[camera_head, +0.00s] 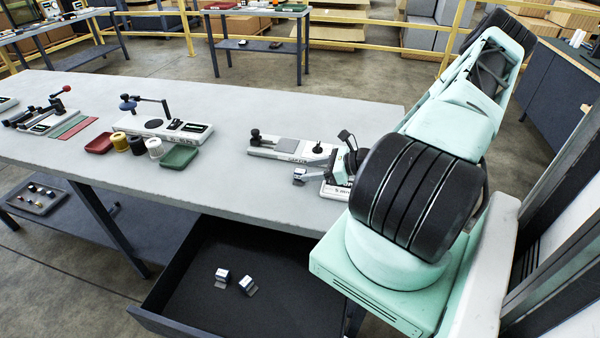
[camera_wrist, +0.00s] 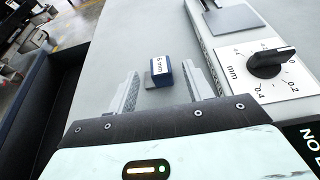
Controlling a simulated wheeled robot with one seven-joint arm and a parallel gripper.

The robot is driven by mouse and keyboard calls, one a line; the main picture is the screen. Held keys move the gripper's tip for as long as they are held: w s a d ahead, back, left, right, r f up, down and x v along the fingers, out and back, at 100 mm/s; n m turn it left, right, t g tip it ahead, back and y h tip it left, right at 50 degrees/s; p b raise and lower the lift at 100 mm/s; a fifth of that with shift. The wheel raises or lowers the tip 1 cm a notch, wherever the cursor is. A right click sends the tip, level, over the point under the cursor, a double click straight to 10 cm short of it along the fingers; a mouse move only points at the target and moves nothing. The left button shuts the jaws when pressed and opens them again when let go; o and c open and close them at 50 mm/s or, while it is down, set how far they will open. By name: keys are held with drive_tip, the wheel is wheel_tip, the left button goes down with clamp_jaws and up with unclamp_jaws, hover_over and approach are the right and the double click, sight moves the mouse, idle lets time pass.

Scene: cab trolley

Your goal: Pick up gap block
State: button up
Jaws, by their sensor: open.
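The gap block (camera_wrist: 164,69) is a small dark blue block with a white label and a grey tab at its left. It rests on the grey table (camera_wrist: 110,50) beside the white fixture with the mm dial. My gripper (camera_wrist: 161,76) is open in the wrist view, with one finger on each side of the block. A gap shows on both sides, so the fingers are apart from it.
The fixture with its black dial (camera_wrist: 267,61) is close to my right finger. An open dark drawer (camera_head: 190,300) below the table edge holds two similar small blocks (camera_head: 222,275) (camera_head: 248,285). Red (camera_head: 99,144) and green (camera_head: 179,157) trays stand farther left.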

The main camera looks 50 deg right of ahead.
drive_tip(key=shift+x, duration=0.95)
clamp_jaws()
